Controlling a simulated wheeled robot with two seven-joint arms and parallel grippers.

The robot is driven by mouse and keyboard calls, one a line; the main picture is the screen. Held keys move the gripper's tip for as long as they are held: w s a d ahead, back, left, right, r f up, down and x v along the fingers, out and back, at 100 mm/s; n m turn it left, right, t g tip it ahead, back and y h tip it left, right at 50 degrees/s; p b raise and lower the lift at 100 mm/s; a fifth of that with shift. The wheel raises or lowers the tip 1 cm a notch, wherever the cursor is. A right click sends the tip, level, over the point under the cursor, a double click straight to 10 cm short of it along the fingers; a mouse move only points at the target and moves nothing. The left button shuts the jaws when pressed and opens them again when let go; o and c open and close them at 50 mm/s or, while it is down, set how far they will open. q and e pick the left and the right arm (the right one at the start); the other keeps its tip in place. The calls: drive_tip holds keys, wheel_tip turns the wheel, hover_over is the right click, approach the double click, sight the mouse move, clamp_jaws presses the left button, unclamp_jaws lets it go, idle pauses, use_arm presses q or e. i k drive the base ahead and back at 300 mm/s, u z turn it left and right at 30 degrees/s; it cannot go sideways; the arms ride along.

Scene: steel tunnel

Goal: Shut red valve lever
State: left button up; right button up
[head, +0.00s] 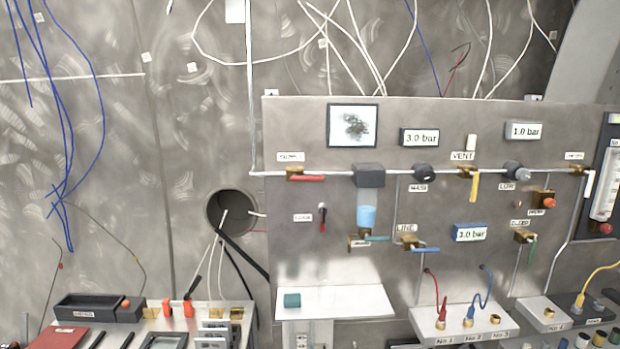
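The red valve lever (310,178) is on a brass valve (294,173) at the upper left of the grey panel. It points right, lying along the horizontal white pipe. A small label, too blurred to read surely, is above it. A smaller red toggle (322,218) hangs lower on the panel beside another label. Neither of my grippers is in the head view, and nothing covers the red lever.
A yellow lever (474,187) hangs down under the VENT label; a blue lever (426,250) is by the LINE label. A white shelf (345,302) with a teal block (292,300) juts out below. A bench with a black tray (98,308) stands at left.

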sight(294, 177)
drive_tip(key=u, duration=0.25)
drive_tip(key=i, duration=1.15)
drive_tip(key=u, duration=0.2)
